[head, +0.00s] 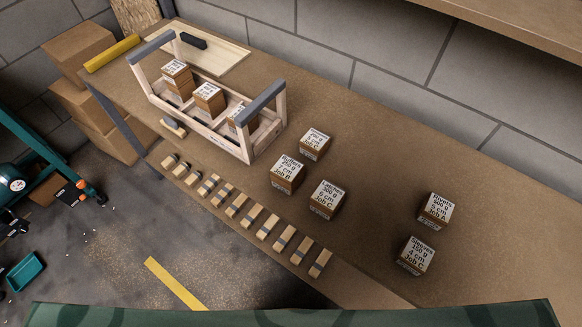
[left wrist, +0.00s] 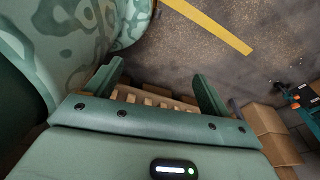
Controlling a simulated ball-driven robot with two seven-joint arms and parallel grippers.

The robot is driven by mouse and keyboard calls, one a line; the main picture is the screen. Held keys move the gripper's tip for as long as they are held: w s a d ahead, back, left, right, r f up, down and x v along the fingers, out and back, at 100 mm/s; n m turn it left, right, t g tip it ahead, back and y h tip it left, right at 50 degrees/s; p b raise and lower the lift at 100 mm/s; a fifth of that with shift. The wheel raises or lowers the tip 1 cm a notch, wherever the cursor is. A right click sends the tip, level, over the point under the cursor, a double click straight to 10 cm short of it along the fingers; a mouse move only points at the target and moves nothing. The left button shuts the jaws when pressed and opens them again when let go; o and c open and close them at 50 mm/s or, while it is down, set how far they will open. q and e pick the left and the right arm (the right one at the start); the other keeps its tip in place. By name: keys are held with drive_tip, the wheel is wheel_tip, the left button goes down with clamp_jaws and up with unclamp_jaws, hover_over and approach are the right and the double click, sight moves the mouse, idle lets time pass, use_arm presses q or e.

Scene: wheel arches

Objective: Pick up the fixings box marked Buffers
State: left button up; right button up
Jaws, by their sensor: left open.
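The box that appears to read Buffers (head: 287,182) stands on the brown bench (head: 375,260) in the head view. It is a small brown box with a white label on top, left of the Latches box (head: 326,208) and in front of another labelled box (head: 314,153) whose text I cannot read. My left gripper (left wrist: 158,72) shows in the left wrist view, open, with nothing held between its green fingers and the floor beyond. Neither gripper shows in the head view, and the left one is away from the box.
A wooden carrier (head: 201,122) with grey-topped ends holds labelled boxes behind left. A row of wooden blocks with dark bands (head: 253,217) runs along the front edge. The Rivets box (head: 435,219) and Sleeves box (head: 414,264) stand right. Bench between Latches and Rivets is clear.

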use_arm(q)
drive_tip(key=w+d+r+t+h+p, duration=0.1)
drive_tip(key=w+d+r+t+p, duration=0.1)
drive_tip(key=w+r, duration=0.65)
drive_tip(key=m+t+h+p, duration=0.2)
drive_tip(key=t+h+p, duration=0.3)
drive_tip(key=t+h, duration=0.15)
approach(291, 166)
drive_tip(key=shift+y, duration=0.25)
drive_tip(key=b+x, duration=0.1)
drive_tip(key=x, duration=0.1)
drive_tip(key=b+x, duration=0.2)
drive_tip(key=x, duration=0.1)
drive_tip(key=shift+d+f, duration=0.15)
drive_tip(key=shift+f, duration=0.3)
drive_tip(key=shift+w+d+t, duration=0.15)
drive_tip(key=shift+w+t, duration=0.1)
drive_tip(key=b+x, duration=0.1)
drive_tip(key=x, duration=0.1)
drive_tip(key=b+x, duration=0.1)
drive_tip(key=x, duration=0.1)
drive_tip(key=shift+w+f, duration=0.2)
drive_tip(key=shift+f, duration=0.3)
drive_tip(key=shift+w+d+b, duration=0.1)
drive_tip(key=shift+w+b, duration=0.25)
drive_tip(key=shift+w, duration=0.05)
drive_tip(key=shift+s, duration=0.1)
drive_tip(key=shift+c, duration=0.3)
